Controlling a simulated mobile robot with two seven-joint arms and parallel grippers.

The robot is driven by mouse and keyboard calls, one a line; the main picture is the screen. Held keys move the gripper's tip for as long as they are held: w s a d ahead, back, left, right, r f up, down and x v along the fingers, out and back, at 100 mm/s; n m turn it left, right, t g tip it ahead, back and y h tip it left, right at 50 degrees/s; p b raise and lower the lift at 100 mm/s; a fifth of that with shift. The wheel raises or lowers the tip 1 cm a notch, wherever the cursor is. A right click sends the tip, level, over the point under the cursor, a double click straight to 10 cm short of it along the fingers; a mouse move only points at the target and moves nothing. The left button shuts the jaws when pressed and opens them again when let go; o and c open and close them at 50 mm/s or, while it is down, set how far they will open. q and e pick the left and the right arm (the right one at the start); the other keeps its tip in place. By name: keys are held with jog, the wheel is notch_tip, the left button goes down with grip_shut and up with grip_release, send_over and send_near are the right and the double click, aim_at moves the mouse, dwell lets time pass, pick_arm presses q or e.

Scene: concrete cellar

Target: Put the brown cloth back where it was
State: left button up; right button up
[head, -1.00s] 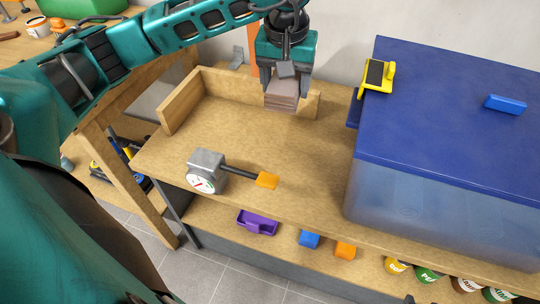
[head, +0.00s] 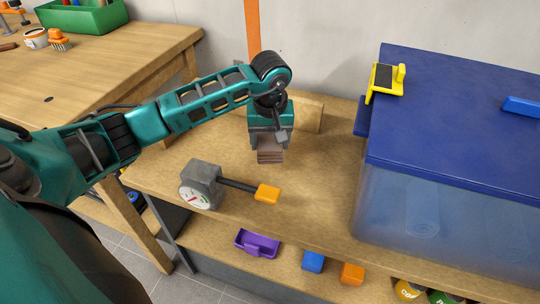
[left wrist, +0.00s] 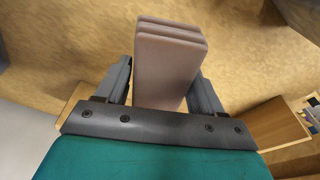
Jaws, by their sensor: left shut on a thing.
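The brown cloth (head: 270,156) is a folded, layered stack between the fingers of my left gripper (head: 268,146). In the left wrist view the cloth (left wrist: 168,62) sits between both fingers (left wrist: 162,85) and sticks out beyond them. The gripper points down over the wooden bench top (head: 310,185), behind the grey gauge with the orange-tipped handle. I cannot tell whether the cloth touches the bench. My right gripper is not in view.
The grey gauge (head: 200,185) and its orange handle end (head: 268,193) lie in front of the gripper. A large blue-lidded box (head: 460,120) with a yellow tool (head: 384,80) on top stands at right. A low wooden board (head: 308,115) stands behind. Bare bench lies between handle and box.

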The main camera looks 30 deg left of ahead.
pick_arm(q)
notch_tip(320, 180, down, 5)
jog(key=shift+r+b, duration=0.15)
jog(key=shift+b, duration=0.15)
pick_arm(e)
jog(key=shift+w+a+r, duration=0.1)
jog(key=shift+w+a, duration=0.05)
pick_arm(q)
jog(key=shift+f, duration=0.35)
jog(key=o, duration=1)
jog(key=shift+r, duration=0.1)
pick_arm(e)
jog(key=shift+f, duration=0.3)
